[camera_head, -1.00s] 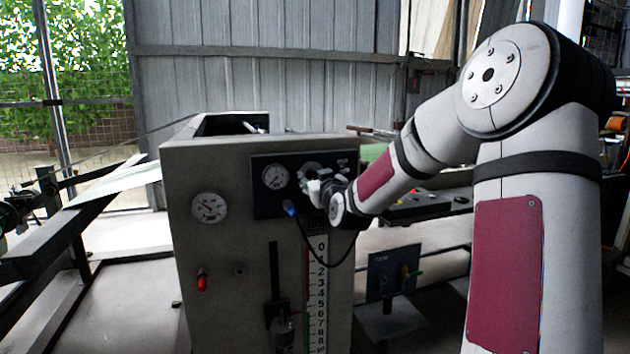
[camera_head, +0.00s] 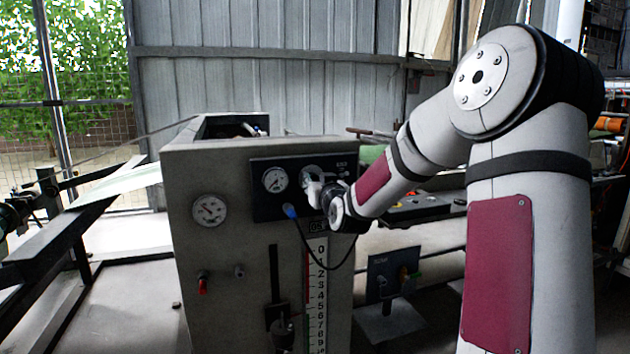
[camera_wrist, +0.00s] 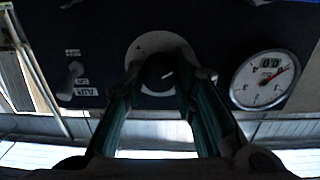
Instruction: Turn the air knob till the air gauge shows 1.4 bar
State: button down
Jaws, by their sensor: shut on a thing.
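The air knob (camera_wrist: 155,76) is a dark round knob with a pale pointer mark on a light dial plate. In the wrist view my gripper (camera_wrist: 168,78) has a finger on each side of it and is shut on it. In the head view my gripper (camera_head: 317,192) is at the dark panel and hides most of the knob; part of the dial plate (camera_head: 311,172) shows above. The air gauge (camera_wrist: 265,79), white and round with a red needle, is beside the knob; it also shows in the head view (camera_head: 275,180).
A small toggle switch (camera_wrist: 73,75) with an upside-down "AIR" label is on the panel in the wrist view. A second gauge (camera_head: 209,210) is on the grey cabinet (camera_head: 225,265). A dark cable loops below the panel from a blue fitting (camera_head: 290,211).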

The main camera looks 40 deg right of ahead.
jog(key=m+p, duration=0.4)
jog(key=m, duration=0.4)
jog(key=shift+r, duration=0.15)
jog(key=m+p, duration=0.3)
jog(key=m, duration=0.1)
jog(key=shift+m+y+p, duration=0.4)
jog(key=shift+m+p, duration=1)
jog(key=shift+m, duration=0.4)
jog(key=c, duration=1.3)
grip_release()
